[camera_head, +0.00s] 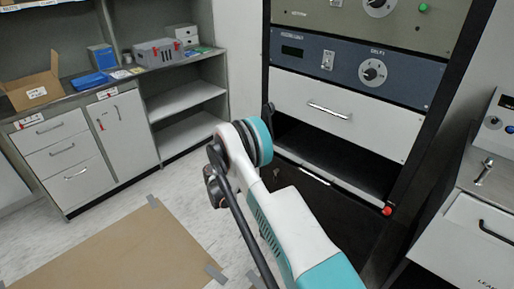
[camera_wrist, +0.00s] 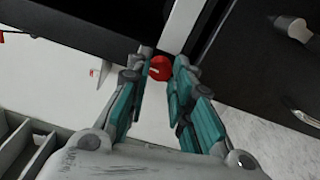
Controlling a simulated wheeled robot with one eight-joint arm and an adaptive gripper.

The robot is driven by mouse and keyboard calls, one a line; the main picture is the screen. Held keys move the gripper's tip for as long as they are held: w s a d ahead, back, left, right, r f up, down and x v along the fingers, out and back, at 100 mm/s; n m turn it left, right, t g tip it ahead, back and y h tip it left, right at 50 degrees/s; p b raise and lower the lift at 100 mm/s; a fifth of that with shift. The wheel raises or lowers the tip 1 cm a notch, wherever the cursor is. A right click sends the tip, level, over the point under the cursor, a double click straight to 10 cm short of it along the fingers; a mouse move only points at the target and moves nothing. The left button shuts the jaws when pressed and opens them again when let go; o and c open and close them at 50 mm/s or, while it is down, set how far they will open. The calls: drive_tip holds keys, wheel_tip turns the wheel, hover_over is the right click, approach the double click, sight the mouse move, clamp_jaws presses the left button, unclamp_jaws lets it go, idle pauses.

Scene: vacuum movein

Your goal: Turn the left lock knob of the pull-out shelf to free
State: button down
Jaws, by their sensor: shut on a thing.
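The red lock knob (camera_wrist: 160,68) shows in the wrist view, with a small pale mark on its face. My gripper (camera_wrist: 161,62) has its two teal fingers on either side of it, closed on it at the tips. In the head view my arm covers this knob and my gripper. The pull-out shelf (camera_head: 345,172) is a dark, low surface in the rack, under a white drawer. Another red knob (camera_head: 388,210) sits at the shelf's right front corner, apart from my arm.
The rack's white drawer (camera_head: 335,115) is closed above the shelf. A grey cabinet (camera_head: 470,235) with a black handle stands close on the right. A workbench with drawers (camera_head: 65,160) and an open cardboard box (camera_head: 32,90) is at left. A brown floor sheet (camera_head: 125,250) lies in front.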

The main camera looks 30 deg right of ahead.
drive_tip(key=shift+a+n, duration=0.1)
drive_tip(key=shift+n, duration=0.2)
drive_tip(key=shift+w, duration=0.1)
drive_tip(key=c, duration=1.4)
unclamp_jaws()
drive_tip(key=v, duration=1.2)
